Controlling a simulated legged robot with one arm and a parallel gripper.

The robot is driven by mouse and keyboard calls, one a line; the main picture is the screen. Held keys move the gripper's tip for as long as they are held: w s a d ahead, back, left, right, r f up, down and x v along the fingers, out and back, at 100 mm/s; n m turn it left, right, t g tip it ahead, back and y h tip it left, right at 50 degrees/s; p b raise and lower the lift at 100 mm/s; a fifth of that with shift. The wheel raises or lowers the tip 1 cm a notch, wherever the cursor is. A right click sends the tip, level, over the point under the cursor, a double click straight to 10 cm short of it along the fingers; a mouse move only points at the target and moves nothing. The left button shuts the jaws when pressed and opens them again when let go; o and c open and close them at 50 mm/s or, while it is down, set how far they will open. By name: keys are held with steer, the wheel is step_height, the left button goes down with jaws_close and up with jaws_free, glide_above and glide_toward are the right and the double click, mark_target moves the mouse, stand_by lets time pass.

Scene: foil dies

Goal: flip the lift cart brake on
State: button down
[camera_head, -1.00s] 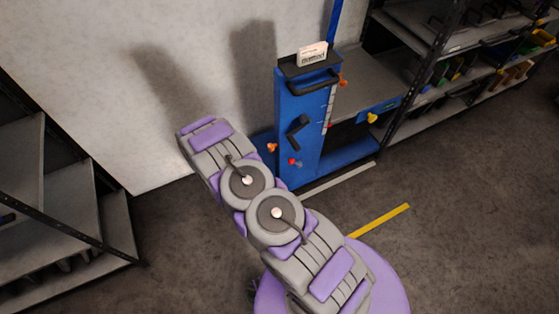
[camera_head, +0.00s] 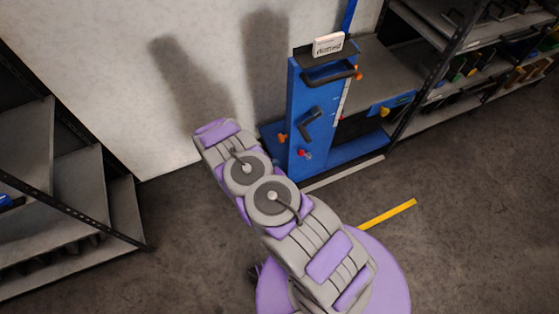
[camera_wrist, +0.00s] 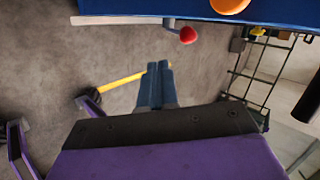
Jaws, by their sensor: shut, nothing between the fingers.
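The blue lift cart (camera_head: 300,85) stands upright against the wall in the head view. Low on its front are a red knob (camera_head: 305,154) and an orange knob (camera_head: 283,137). A black crank handle (camera_head: 311,121) sits above them. In the wrist view, the red knob (camera_wrist: 188,35) is on a short lever along the cart's blue edge, with an orange knob (camera_wrist: 230,5) beside it. My gripper (camera_wrist: 158,68) is shut and empty, its fingertips pointing up the picture, below and left of the red knob and apart from it. The gripper cannot be made out in the head view.
Dark shelving (camera_head: 470,50) with bins stands right of the cart, and another shelf unit (camera_head: 70,190) is at the left. A small box (camera_head: 328,44) lies on the cart's top. The floor in front is clear, with a yellow strip (camera_head: 388,215).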

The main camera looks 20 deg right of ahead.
steer(key=w+d+f+b, duration=0.2)
steer(key=d+f, duration=0.3)
steer(key=d, duration=0.5)
steer(key=shift+w+b, duration=0.3)
steer(key=shift+b, duration=0.2)
